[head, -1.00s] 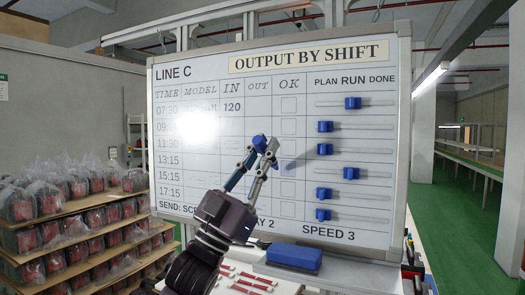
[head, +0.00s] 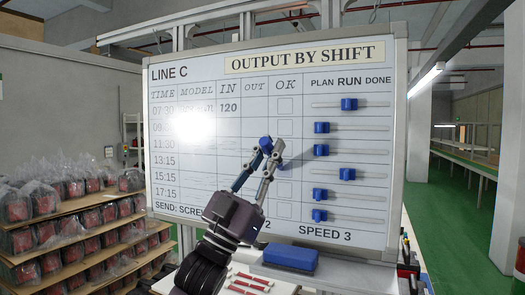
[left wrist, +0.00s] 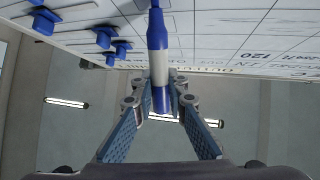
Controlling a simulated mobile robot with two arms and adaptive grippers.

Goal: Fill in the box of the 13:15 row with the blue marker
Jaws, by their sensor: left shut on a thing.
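The whiteboard (head: 225,180) stands upright ahead, with TIME, MODEL, IN, OUT and OK columns. The 13:15 label (head: 164,160) is on its left side. My left gripper (head: 271,152) is in front of the OK column and covers much of the 13:15 box, so I cannot tell whether it bears ink. This gripper is shut on the blue marker (head: 266,144). In the left wrist view the marker (left wrist: 157,60), with a white middle and blue ends, stands between the fingers and points at the board. I cannot tell whether its tip touches. My right gripper is not in view.
Blue sliders (head: 347,174) stick out from the board's right side. A blue eraser-like block (head: 291,257) lies below the board, near several red-and-white sticks (head: 247,283). Shelves (head: 80,222) of bagged goods stand left. Green floor (head: 455,230) is open at right.

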